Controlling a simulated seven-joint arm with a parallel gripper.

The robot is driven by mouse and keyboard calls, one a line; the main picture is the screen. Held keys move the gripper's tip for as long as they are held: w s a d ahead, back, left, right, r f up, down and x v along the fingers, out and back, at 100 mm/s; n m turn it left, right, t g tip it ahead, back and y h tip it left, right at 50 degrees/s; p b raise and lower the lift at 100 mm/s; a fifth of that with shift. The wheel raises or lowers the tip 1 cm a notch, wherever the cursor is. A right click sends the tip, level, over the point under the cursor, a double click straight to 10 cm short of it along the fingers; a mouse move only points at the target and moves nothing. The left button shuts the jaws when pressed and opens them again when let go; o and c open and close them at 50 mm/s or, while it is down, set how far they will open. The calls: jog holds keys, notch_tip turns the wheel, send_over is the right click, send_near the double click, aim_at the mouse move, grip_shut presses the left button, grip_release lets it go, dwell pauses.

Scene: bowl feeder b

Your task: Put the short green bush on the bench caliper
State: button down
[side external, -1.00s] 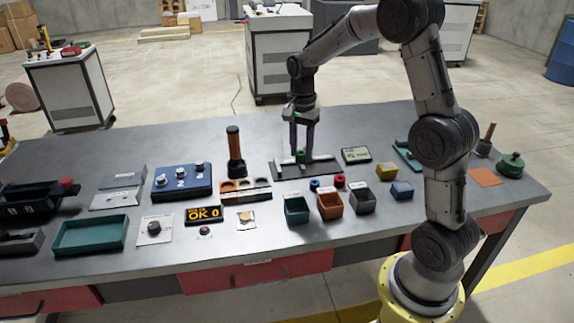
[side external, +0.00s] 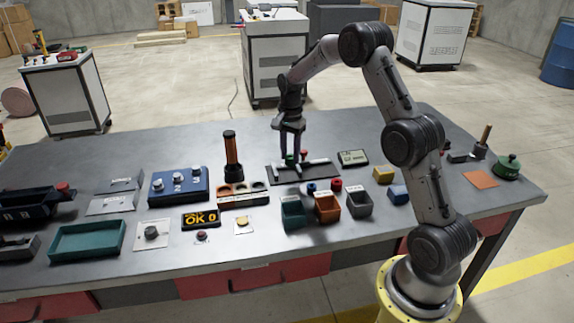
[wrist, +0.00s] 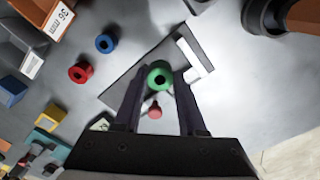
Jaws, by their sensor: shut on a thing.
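The green bush (wrist: 158,77) is a short ring with a dark hole, held between the tips of my gripper (wrist: 157,82) in the wrist view. My gripper is shut on it. In the side view the green bush (side external: 290,159) shows low at the fingertips (side external: 290,156), over the left part of the bench caliper (side external: 316,162). The caliper has pale bars on a dark plate (side external: 285,179); its pale jaw (wrist: 196,58) shows in the wrist view. I cannot tell whether the bush touches it. A small red knob-like part (wrist: 155,112) shows between my fingers.
A blue bush (side external: 311,187) and a red bush (side external: 336,184) stand in front of the plate. Green (side external: 293,213), orange (side external: 327,209) and grey (side external: 360,204) bins stand nearer. A small display (side external: 353,157) is right of the caliper. A tall dark-orange cylinder (side external: 231,149) stands left.

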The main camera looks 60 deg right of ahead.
jog(key=shift+w+d+f, duration=0.25)
jog(key=shift+w+f, duration=0.2)
jog(key=shift+f, duration=0.15)
jog(key=shift+w+d+f, duration=0.2)
jog(key=shift+w+f, duration=0.2)
jog(key=shift+f, duration=1.6)
jog(key=shift+f, duration=0.1)
jog(key=c, duration=0.8)
grip_release()
jog(key=shift+o, duration=0.2)
